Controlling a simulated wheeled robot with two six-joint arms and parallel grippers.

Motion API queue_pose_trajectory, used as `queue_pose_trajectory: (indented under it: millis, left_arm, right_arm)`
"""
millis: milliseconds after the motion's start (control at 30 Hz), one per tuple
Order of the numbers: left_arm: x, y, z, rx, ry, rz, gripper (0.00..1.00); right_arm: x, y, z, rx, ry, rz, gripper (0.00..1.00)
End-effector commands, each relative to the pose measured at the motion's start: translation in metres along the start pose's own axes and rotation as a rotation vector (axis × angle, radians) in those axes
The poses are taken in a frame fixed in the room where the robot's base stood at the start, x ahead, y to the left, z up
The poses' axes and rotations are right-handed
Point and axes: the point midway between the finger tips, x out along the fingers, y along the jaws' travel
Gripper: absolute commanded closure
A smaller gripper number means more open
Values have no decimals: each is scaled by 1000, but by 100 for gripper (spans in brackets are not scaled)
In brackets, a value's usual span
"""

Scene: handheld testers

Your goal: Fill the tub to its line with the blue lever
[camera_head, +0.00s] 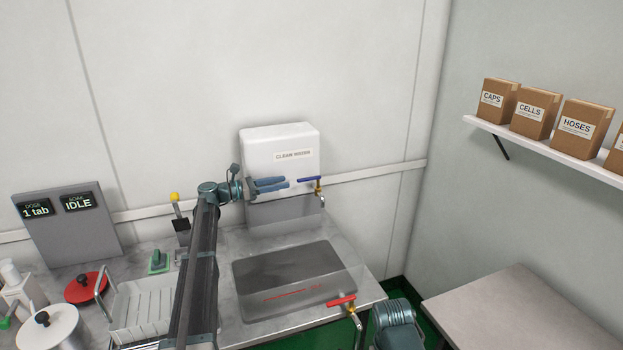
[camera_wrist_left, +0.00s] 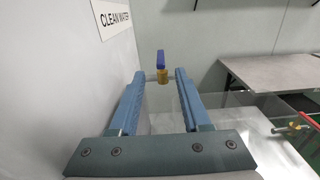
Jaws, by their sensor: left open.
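The blue lever (camera_head: 308,179) sits on a brass tap at the lower right of the white CLEAN WATER tank (camera_head: 270,148). My left gripper (camera_head: 287,183) is open, its blue fingers pointing right at the lever. In the left wrist view the lever (camera_wrist_left: 161,56) shows beyond the gap between the fingertips (camera_wrist_left: 160,76), upright and apart from them. The clear tub (camera_head: 345,262) stands on the counter below, with a red line on its front wall. I cannot tell the water level. A red-lever tap (camera_head: 341,300) is at its front right corner. My right gripper's fingers are not visible.
A grey panel (camera_head: 95,235) reads 1 tab and IDLE. A white rack (camera_head: 140,310), a red lidded pot (camera_head: 84,288) and a white lidded pot (camera_head: 50,330) are at left. A bare table (camera_head: 530,310) stands right, below a shelf of boxes.

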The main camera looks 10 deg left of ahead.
Motion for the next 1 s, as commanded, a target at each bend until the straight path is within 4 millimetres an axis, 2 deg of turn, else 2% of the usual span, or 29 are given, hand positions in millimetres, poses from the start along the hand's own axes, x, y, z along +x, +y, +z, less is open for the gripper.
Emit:
queue_pose_trajectory:
  millis: [33, 200, 500, 700, 1000]
  left_arm:
    - [12, 0, 0, 0, 0, -3, 52]
    - [48, 0, 0, 1, 1, -3, 52]
    - [98, 0, 0, 1, 1, -2, 52]
    - [113, 0, 0, 2, 1, 0, 52]
    - [116, 0, 0, 2, 1, 0, 52]
  right_arm:
    - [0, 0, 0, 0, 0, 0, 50]
    - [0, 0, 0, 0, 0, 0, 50]
    - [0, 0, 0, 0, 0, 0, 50]
    - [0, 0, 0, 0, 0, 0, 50]
    - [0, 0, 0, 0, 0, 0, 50]
